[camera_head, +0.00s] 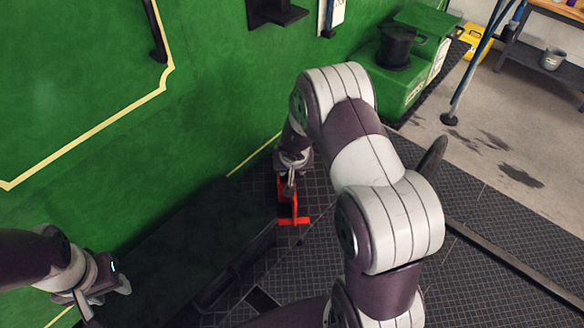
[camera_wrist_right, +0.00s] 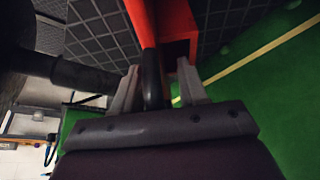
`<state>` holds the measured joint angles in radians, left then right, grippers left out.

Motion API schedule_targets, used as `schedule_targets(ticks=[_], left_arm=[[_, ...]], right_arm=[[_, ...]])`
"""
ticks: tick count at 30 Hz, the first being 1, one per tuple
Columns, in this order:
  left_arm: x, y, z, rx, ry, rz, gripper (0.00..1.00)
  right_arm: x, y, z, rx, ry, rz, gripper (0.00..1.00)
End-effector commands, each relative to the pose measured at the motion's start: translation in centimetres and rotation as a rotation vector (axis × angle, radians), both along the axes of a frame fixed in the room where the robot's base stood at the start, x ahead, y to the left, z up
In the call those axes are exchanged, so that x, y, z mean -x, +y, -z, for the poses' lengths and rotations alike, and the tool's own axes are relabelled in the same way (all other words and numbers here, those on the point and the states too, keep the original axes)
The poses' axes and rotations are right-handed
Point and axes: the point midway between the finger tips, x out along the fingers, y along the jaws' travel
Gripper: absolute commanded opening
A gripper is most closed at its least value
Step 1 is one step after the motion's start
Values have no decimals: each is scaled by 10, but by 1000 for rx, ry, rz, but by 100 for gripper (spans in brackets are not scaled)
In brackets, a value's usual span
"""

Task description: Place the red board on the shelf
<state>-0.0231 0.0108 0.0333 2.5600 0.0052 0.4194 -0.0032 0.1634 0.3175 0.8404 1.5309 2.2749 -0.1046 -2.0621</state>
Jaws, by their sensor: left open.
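The red board (camera_head: 294,220) shows only in part near the middle of the head view, beyond the end of a dark bench. An upright red part and a flat red foot are visible. My right gripper (camera_head: 290,186) is right at its top. In the right wrist view the red board (camera_wrist_right: 181,22) lies just past my right fingertips (camera_wrist_right: 158,82), and a black bar (camera_wrist_right: 152,80) stands between the fingers. I cannot tell whether they grip it. My left gripper (camera_head: 108,292) is open at the lower left. I cannot clearly identify the shelf.
The long dark bench (camera_head: 190,245) runs along the green wall (camera_head: 80,90). Green boxes (camera_head: 402,92) with a black cylinder stand at the back. A dark rail (camera_head: 510,262) crosses the gridded floor at right. A workbench (camera_head: 535,62) stands far right.

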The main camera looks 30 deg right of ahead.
Motion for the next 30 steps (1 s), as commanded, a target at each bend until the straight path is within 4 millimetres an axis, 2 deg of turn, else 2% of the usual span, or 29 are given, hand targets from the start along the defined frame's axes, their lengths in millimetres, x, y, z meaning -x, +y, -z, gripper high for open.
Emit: schedule_targets(ticks=[5,8,18,24,26,29,30], left_arm=[[0,0,-4,0,0,0,43],[0,0,-10,0,0,0,43],[0,0,-44,0,0,0,43],[0,0,-53,0,0,0,43],[0,0,-52,0,0,0,43],[0,0,-52,0,0,0,43],[0,0,-52,0,0,0,43]], right_arm=[[0,0,-6,1,-1,-2,42],[5,2,-22,1,-2,-2,42],[34,13,-97,1,-1,-2,42],[42,18,-116,-2,-7,-7,42],[41,25,-124,-11,-29,-35,42],[44,53,-146,-63,-79,-135,42],[51,69,-155,-97,-83,-191,42]])
